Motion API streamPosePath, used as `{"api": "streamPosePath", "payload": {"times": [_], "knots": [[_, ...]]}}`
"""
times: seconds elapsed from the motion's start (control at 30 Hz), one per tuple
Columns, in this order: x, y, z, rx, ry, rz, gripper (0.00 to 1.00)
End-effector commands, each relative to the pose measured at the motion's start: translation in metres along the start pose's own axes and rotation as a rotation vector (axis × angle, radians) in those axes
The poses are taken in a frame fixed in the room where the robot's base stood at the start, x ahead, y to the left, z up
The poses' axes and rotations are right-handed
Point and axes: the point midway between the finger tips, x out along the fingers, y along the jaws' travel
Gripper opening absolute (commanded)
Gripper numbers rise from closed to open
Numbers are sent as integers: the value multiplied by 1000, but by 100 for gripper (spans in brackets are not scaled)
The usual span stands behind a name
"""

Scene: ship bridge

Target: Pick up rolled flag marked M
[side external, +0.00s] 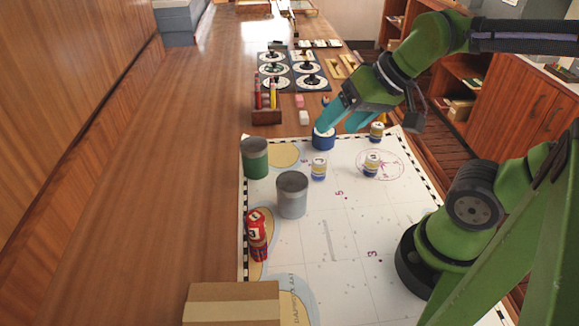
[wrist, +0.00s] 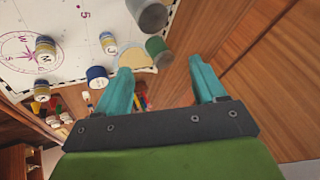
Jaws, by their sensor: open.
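Several small rolled flags stand upright on the white chart (side external: 345,215). One (side external: 371,163) stands on the chart's compass rose; in the wrist view (wrist: 45,47) its label looks like M or N, too small to be sure. Another rolled flag (side external: 319,170) stands left of it, and a third (side external: 377,131) is near the far edge. The fingers also show in the wrist view (wrist: 160,66).
A green tin (side external: 254,160) and a grey tin (side external: 292,197) stand on the chart's left side. A cardboard box (side external: 232,304) is at the front. Beyond the chart are a pen holder (side external: 266,115) and black-knobbed dials (side external: 306,68). The chart's middle is clear.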

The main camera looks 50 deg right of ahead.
Motion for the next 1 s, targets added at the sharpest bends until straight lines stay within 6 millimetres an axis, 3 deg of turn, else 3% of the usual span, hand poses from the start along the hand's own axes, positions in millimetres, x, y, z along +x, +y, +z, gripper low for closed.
{"api": "streamPosePath", "payload": {"times": [0.07, 0.33, 0.6, 0.8, 1.0], "knots": [[10, 16, -12, 132, -55, 34, 70], [30, 90, -41, 1040, -122, 279, 70], [28, 158, -54, 1950, 70, 575, 70], [16, 189, -57, 2513, 334, 704, 70], [10, 192, -57, 2806, 490, 725, 70]]}}
